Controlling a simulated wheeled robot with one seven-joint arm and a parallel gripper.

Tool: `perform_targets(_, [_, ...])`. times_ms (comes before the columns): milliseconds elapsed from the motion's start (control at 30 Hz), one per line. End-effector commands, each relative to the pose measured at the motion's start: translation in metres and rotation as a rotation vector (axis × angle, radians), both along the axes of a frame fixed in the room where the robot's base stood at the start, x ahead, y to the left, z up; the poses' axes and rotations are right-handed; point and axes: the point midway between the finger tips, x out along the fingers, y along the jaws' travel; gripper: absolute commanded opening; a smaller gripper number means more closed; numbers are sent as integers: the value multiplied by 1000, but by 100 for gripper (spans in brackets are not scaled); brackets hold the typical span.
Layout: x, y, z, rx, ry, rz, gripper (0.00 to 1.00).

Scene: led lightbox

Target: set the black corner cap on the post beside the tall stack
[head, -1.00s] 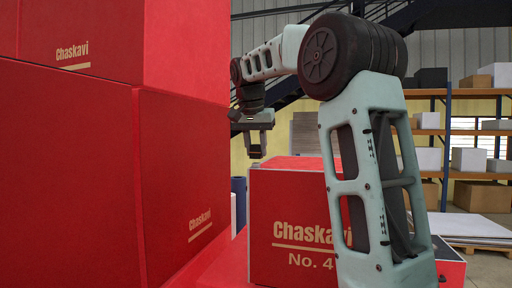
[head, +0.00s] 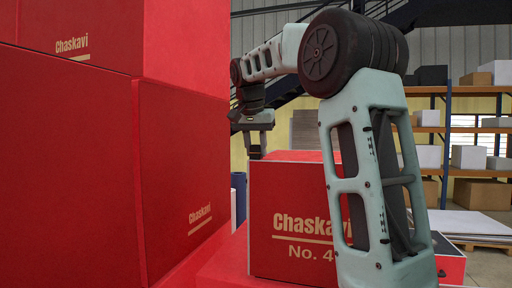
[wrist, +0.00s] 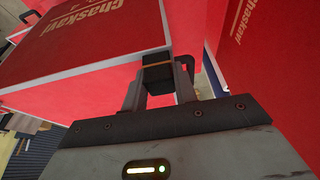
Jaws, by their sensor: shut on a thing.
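My gripper (head: 254,150) hangs in the head view above the back left part of the red box marked No. 4, right of the tall red stack (head: 182,180). In the wrist view my gripper (wrist: 160,88) is shut on a small dark block, the black corner cap (wrist: 157,77), with a brownish stripe across it. The cap shows in front of a red box edge (wrist: 75,50); I cannot tell whether they touch. I cannot make out the post in either view.
The lower red box (head: 290,210) stands right of the stack, with a narrow gap between them. Another red surface (wrist: 255,75) lies close on the right in the wrist view. Shelves with boxes (head: 470,130) stand far back right.

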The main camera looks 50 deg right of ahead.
Motion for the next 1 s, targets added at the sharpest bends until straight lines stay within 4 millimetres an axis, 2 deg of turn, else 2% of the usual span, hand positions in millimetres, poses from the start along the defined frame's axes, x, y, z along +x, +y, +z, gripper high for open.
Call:
perform_targets(67, [0, 0, -3, 0, 0, 0, 5])
perform_targets(100, [0, 0, -2, 0, 0, 0, 34])
perform_targets(167, [0, 0, -2, 0, 0, 0, 50])
perform_targets(200, [0, 0, -2, 0, 0, 0, 54])
perform_targets(567, [0, 1, 2, -1, -1, 0, 54])
perform_targets(1000, [-4, 11, 33, 0, 0, 1, 54])
